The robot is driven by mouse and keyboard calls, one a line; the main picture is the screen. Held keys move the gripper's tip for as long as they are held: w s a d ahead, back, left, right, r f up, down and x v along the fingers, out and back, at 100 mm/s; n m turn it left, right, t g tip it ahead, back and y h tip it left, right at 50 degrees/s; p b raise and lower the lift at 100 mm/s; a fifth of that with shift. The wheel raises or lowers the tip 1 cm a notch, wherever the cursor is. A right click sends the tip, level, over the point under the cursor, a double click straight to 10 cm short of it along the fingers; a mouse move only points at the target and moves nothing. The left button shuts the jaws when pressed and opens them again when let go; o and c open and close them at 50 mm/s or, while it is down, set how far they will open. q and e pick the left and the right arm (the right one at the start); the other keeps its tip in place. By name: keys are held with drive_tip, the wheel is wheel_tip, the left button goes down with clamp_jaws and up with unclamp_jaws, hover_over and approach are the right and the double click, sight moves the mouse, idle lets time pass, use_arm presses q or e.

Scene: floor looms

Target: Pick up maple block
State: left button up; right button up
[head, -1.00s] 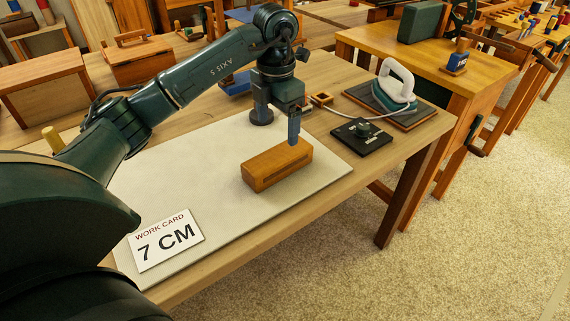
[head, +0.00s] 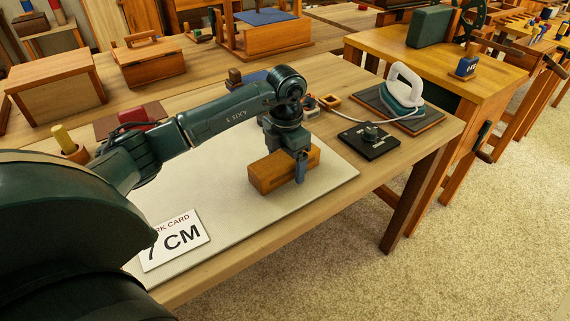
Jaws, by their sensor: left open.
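The maple block (head: 268,176), an orange-brown wooden block with a slot along its side, lies on the pale mat (head: 215,205) near its right end. My left gripper (head: 291,164) is open and low over the right part of the block, pointing down. One finger shows in front of the block's near side. The other finger is hidden behind the block and gripper body, so I cannot tell whether either touches the wood. My right gripper is not in view.
A white work card (head: 175,240) reading 7 CM lies at the mat's front left. A black plate with a knob (head: 368,140) and an iron (head: 403,88) on its pad stand to the right. The mat in front of the block is clear.

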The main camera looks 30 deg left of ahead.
use_arm(q)
drive_tip(key=shift+c, duration=0.3)
drive_tip(key=c, duration=1.3)
drive_tip(key=shift+o, duration=0.2)
drive_tip(key=shift+r, duration=0.1)
